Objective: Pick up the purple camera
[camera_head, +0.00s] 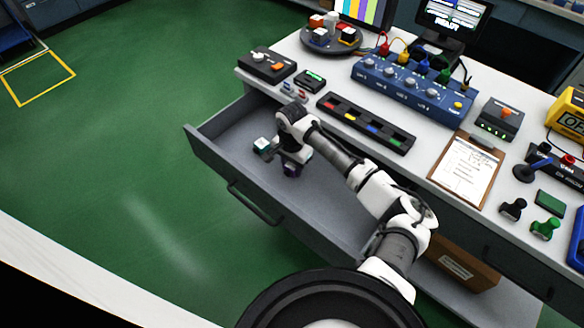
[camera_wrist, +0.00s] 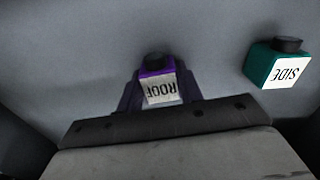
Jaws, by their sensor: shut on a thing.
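In the head view my gripper (camera_head: 291,166) points down inside the open drawer, with the purple camera mostly hidden by the gripper. I cannot tell whether the camera touches the drawer floor. A teal camera (camera_wrist: 274,66) labelled "SIDE" lies to the right in the wrist view, and it shows left of my gripper in the head view (camera_head: 264,145).
The open drawer (camera_head: 225,172) has raised walls around my gripper. Above it, the white bench holds a black strip tray (camera_head: 365,123), a blue device with knobs (camera_head: 412,88), a clipboard (camera_head: 466,168) and small boxes. The drawer's left floor is clear.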

